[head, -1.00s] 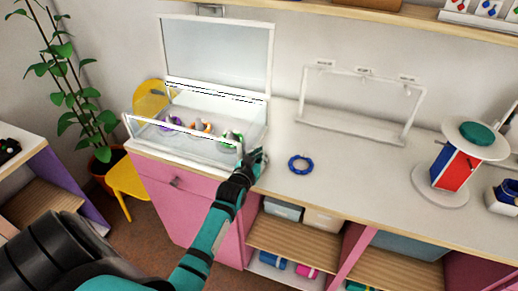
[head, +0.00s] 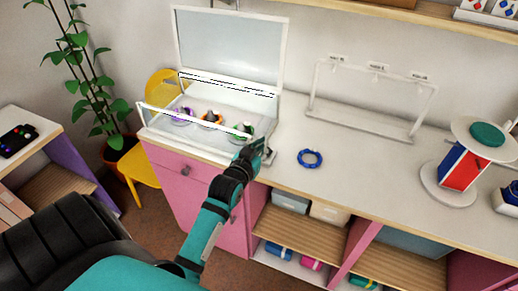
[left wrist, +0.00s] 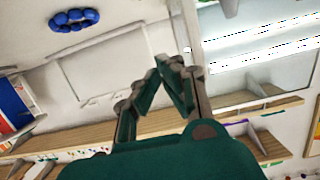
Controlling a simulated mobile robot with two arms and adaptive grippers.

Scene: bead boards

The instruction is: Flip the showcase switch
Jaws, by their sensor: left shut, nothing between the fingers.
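The showcase (head: 228,48) is a white-framed clear case at the left end of the counter, with its lid raised. Purple, orange and green bead bracelets stand inside it. My left gripper (head: 255,147) is shut and empty at the case's front right corner, close to its right side; whether it touches cannot be told. The left gripper's fingers also show in the left wrist view (left wrist: 172,68), meeting at their tips beside the case. A small dark detail sits right of the fingers in the head view, but the switch cannot be clearly made out. My right gripper is not in view.
A blue bead bracelet (head: 310,158) lies on the counter right of the gripper; it also shows in the left wrist view (left wrist: 74,19). A white rack (head: 362,121) stands behind it. A round stand with a red and blue block (head: 462,168) is farther right.

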